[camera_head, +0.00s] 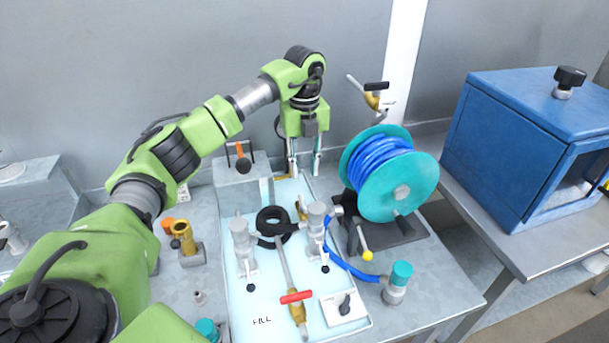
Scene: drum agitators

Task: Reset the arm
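My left arm is green and black and reaches in from the left across the back of the table. My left gripper (304,172) points down above the back end of the light-blue tray (357,322). Its two silver fingers are apart and nothing shows between them. Whether the fingertips touch anything below is hard to tell. My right gripper is not in view.
The tray holds grey valve fittings (240,240), a black hose coil (275,222) and a red-handled valve (296,297). A teal reel with blue hose (401,191) stands right of the gripper. A blue cabinet (541,130) stands on the right bench. A wall valve (373,100) is behind.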

